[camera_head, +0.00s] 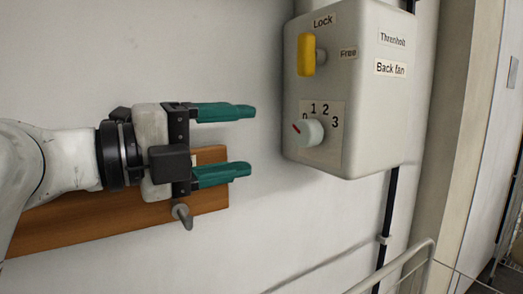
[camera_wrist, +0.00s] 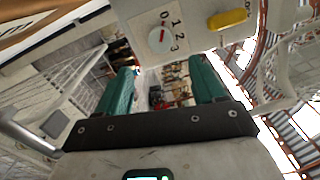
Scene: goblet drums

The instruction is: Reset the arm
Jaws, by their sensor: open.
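My gripper (camera_head: 240,142) has teal fingers spread apart with nothing between them. In the head view it points right, level with a grey control box (camera_head: 365,95) on the wall, with a gap between fingertips and box. The box has a yellow lock lever (camera_head: 306,54) upright at its upper left and a white dial (camera_head: 309,132) with a red mark, numbered up to 3, below it. The wrist view also shows my gripper (camera_wrist: 165,82), the dial (camera_wrist: 160,39) and the yellow lever (camera_wrist: 227,19) beyond the fingers.
A wooden board (camera_head: 120,215) with a grey peg (camera_head: 182,214) is on the wall behind and below my gripper. A black pipe (camera_head: 388,210) runs down below the box. A pale metal rail (camera_head: 405,262) stands at the lower right.

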